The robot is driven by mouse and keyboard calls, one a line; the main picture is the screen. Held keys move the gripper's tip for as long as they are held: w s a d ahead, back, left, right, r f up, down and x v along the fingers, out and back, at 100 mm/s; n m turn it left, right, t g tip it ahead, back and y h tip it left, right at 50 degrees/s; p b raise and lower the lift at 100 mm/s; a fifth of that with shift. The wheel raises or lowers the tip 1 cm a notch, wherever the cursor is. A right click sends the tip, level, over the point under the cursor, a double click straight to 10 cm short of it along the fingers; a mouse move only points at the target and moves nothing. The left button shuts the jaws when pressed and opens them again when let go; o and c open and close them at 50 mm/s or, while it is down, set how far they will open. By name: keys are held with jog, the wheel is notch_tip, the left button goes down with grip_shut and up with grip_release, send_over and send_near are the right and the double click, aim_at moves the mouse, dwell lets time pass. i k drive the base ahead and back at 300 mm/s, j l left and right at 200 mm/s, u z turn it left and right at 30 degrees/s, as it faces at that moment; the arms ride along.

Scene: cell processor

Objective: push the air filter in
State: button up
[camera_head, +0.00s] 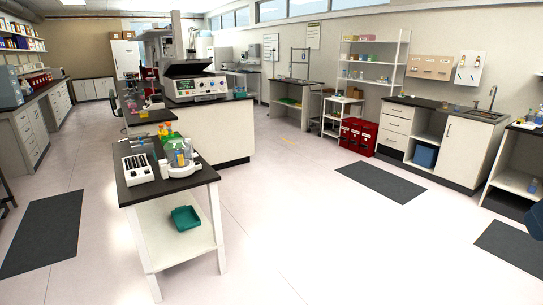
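I cannot make out an air filter in this view; it is hidden or too small to tell. A grey and white machine (201,87) with a raised dark lid stands on the black-topped bench (222,133) at centre left. I cannot tell if it is the cell processor. A smaller device with a clear dome and a white base (184,160) stands on the near table (201,178). My gripper is not in view.
A white block with dark slots (138,168) also stands on the near table, and a green tray (186,218) lies on its lower shelf. Dark floor mats (381,183) lie left and right. Red bins (359,136) and a sink counter (436,142) line the right wall. The middle floor is clear.

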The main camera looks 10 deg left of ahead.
aim_at(198, 100)
jog(key=i+j+u, duration=0.1)
jog(key=i+u, duration=0.15)
jog(key=i, duration=1.85)
jog(key=i+z, duration=0.3)
jog(key=i, duration=2)
jog(key=i+j+u, duration=0.1)
jog(key=i+u, duration=0.3)
jog(key=i, duration=0.2)
jog(key=i+u, duration=0.4)
jog(key=i, duration=0.2)
jog(key=i+l+u, duration=0.3)
jog(key=i+u, duration=0.15)
jog(key=i+j, duration=0.4)
jog(key=i, duration=0.15)
jog(key=i+j+u, duration=0.15)
jog(key=i+j, duration=0.3)
jog(key=i, duration=1.1)
